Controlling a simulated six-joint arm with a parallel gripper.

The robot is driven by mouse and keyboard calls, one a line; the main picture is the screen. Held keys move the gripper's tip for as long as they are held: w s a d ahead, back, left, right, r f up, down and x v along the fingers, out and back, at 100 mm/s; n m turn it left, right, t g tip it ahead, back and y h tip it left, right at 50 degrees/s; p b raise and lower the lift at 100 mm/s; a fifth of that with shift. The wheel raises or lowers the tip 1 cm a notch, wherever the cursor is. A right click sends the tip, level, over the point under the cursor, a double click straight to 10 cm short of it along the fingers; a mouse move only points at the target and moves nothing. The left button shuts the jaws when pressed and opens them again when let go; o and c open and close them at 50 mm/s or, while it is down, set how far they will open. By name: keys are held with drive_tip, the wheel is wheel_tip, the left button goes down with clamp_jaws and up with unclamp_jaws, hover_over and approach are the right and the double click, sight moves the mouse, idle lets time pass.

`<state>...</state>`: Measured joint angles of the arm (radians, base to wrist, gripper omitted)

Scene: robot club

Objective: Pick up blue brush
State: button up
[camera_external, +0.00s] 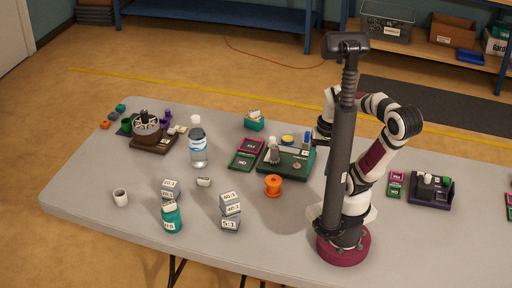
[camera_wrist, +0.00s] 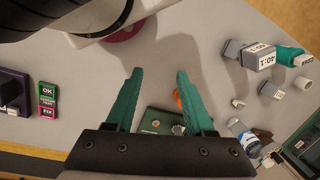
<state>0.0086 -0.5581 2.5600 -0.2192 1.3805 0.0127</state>
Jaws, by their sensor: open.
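I cannot clearly make out a blue brush in either view. Small blue items show on the dark green tray (camera_external: 296,172) at the table's middle: a blue and yellow piece (camera_external: 287,140) and an upright blue piece (camera_external: 307,137). They are too small to identify. My gripper (camera_wrist: 160,74) is open, with two teal fingers and nothing between their tips. In the wrist view, part of the green tray (camera_wrist: 155,122) shows beyond the palm, between the fingers. In the external view the dark post hides most of my gripper, just right of the tray.
A purple holder (camera_external: 431,190) is at right.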

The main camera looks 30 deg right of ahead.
drive_tip(key=shift+o, duration=0.3)
drive_tip(key=w+a+f+m+t, duration=0.1)
drive_tip(key=w+a+f+t, duration=0.2)
drive_tip(key=w, duration=0.7)
drive_tip(key=w+a+f+m+t, duration=0.1)
drive_tip(key=w+f+t, duration=0.3)
drive_tip(key=w, duration=0.7)
drive_tip(key=m+t+h, duration=0.1)
drive_tip(key=t+h, duration=0.2)
drive_tip(key=h, duration=0.8)
approach(307, 135)
drive_tip(key=x, duration=0.9)
drive_tip(key=shift+r, duration=0.1)
drive_tip(key=shift+a, duration=0.1)
clamp_jaws()
